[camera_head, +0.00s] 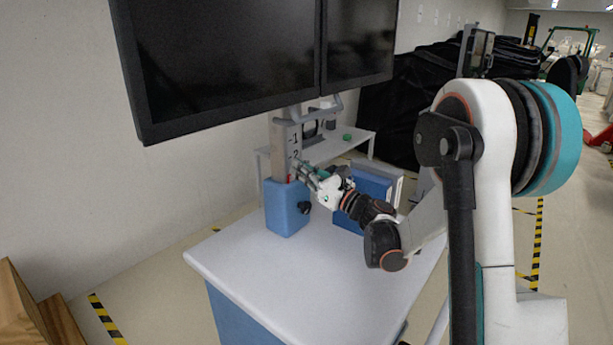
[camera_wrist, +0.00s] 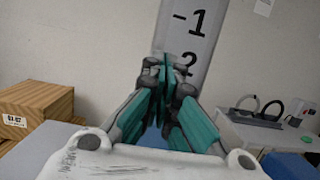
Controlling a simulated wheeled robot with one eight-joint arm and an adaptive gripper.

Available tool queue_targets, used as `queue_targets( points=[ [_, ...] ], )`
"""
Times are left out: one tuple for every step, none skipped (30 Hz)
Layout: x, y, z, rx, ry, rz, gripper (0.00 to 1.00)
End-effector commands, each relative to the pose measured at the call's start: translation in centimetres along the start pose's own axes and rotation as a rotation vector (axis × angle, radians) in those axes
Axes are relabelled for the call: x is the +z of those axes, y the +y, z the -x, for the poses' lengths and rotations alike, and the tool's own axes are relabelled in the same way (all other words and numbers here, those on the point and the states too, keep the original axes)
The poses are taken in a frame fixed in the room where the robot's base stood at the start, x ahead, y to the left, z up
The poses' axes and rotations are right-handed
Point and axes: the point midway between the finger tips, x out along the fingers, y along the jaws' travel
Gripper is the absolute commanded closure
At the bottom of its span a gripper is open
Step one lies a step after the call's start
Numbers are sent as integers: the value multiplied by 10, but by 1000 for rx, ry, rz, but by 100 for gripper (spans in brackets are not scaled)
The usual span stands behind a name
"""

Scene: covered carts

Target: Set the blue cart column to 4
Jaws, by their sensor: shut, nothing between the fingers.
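The blue cart (camera_head: 300,262) has a pale top, with a blue column base (camera_head: 286,208) standing near its back edge. A grey column (camera_head: 282,150) rises from that base, with the marks 1 and 2 visible, and carries two dark monitors (camera_head: 225,60). A dark knob (camera_head: 304,207) sits on the base's right side. My gripper (camera_head: 302,167) is shut and empty, its tips at the column near the 2 mark. In the wrist view my gripper (camera_wrist: 167,65) partly covers the 2 on the column (camera_wrist: 190,35); contact cannot be told.
A blue box-like object (camera_head: 366,188) stands at the cart's right rear. A low white table (camera_head: 345,145) with a green item stands behind. Wooden crates (camera_head: 30,310) lie at the left. The front of the cart top is clear.

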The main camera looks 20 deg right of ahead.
Motion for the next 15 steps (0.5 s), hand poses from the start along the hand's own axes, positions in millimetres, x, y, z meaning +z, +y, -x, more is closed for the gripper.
queue_targets(
  points=[
    [-2,1,-9,2,0,-1,100],
    [-2,1,-15,3,0,-1,100],
    [-2,1,-21,3,0,-1,100],
    [-2,1,-26,2,0,-1,100],
    [-1,1,-30,1,0,-1,100],
    [-1,1,-36,2,0,-1,100],
    [-1,1,-39,2,0,-1,100],
    [-1,1,-42,2,0,-1,100],
    [-1,0,-46,1,0,0,100],
    [-1,0,-48,1,0,0,100],
    [-1,0,-50,0,0,0,100],
    [0,0,-52,0,0,1,100],
    [0,0,-53,0,0,1,100],
    [0,0,-54,0,0,1,100],
    [0,0,-54,0,0,1,100]
  ],
)
